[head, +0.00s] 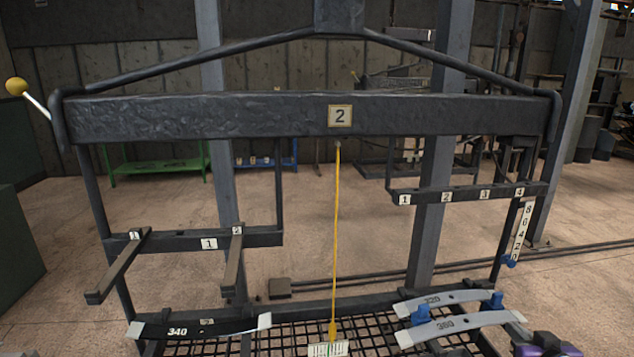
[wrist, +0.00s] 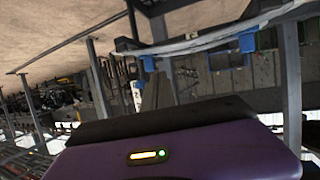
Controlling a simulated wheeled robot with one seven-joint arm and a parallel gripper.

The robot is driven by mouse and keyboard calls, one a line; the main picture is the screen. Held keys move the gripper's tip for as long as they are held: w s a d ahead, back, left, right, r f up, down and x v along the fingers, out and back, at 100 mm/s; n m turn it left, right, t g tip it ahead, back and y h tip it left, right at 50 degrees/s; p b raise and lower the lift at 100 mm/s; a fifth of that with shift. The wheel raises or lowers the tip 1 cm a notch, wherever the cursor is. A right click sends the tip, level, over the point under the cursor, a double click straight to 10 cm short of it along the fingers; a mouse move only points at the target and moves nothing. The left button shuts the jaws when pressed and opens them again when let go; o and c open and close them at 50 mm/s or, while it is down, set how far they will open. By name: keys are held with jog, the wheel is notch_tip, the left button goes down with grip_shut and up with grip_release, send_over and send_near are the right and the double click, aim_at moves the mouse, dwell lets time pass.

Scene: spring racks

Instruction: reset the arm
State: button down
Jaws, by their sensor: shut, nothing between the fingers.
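My gripper (wrist: 165,120) shows in the wrist view as a purple housing with a dark front edge and a small lit indicator. It is shut and empty; its fingertips are hard to make out. In the head view a purple and dark part of my arm (head: 546,344) shows at the bottom right corner, just right of and below the 360 leaf spring (head: 462,327). In the wrist view a pale leaf spring (wrist: 205,42) with blue clips lies beyond the gripper, apart from it in the picture.
A yellow pointer (head: 336,240) hangs at centre. Spring 320 (head: 448,302) lies behind 360, both by blue holders; black spring 340 (head: 200,329) lies left. Numbered shelves flank the open middle.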

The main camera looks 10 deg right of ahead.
jog(key=s+a+n+y, duration=0.1)
jog(key=s+a, duration=0.8)
jog(key=s, duration=0.5)
jog(key=s+a+n+t+y, duration=0.1)
jog(key=s+a, duration=0.9)
jog(key=s, duration=0.4)
jog(key=s+a+r+y, duration=0.1)
jog(key=s+a, duration=0.9)
jog(key=s, duration=0.4)
jog(key=shift+s+n+y, duration=0.25)
jog(key=shift+n+y, duration=0.05)
jog(key=shift+n, duration=0.1)
